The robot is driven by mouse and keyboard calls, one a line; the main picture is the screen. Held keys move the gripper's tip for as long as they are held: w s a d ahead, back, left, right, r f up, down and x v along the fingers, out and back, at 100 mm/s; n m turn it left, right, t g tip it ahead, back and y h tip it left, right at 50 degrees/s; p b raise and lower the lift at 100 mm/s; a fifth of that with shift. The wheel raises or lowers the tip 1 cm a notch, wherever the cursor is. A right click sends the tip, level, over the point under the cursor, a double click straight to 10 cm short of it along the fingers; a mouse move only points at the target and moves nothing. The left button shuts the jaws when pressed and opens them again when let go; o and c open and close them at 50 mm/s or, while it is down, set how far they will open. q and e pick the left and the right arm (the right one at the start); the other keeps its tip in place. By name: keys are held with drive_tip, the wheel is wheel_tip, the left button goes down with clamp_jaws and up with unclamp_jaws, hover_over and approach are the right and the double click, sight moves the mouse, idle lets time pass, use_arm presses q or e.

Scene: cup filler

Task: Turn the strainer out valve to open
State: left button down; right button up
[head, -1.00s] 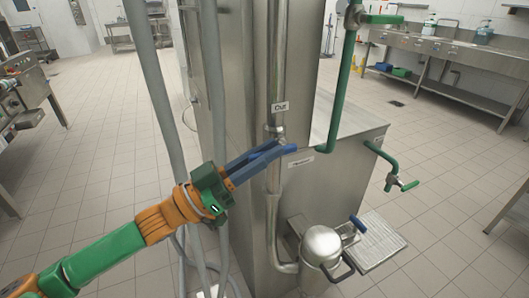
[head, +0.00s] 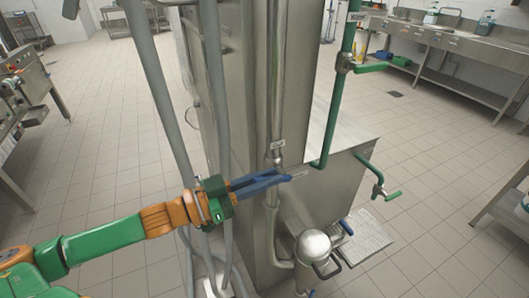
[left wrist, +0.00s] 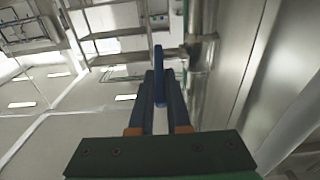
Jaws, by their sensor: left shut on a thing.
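My left gripper (head: 288,178) reaches in from the left at the valve, just below the label. In the left wrist view its fingers (left wrist: 158,95) are shut on a blue valve handle (left wrist: 158,65), whose end sticks out beyond the fingertips. In the head view the fingers hide most of the handle and valve, so its exact angle is unclear. My right gripper is not in view.
Grey vertical pipes (head: 165,90) stand close to my left arm. A sink counter (head: 450,45) is at the back right. The tiled floor is open at left.

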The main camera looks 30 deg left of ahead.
use_arm(q)
drive_tip(key=p, duration=0.1)
drive_tip(key=r+g+y+p, duration=0.1)
drive_tip(key=p, duration=0.1)
drive_tip(key=shift+w+d+r, duration=0.15)
drive_tip(key=shift+r, duration=0.15)
drive_tip(key=shift+w+f+g+y+p, duration=0.15)
drive_tip(key=shift+g+y+p, duration=0.35)
drive_tip(key=shift+g+p, duration=0.25)
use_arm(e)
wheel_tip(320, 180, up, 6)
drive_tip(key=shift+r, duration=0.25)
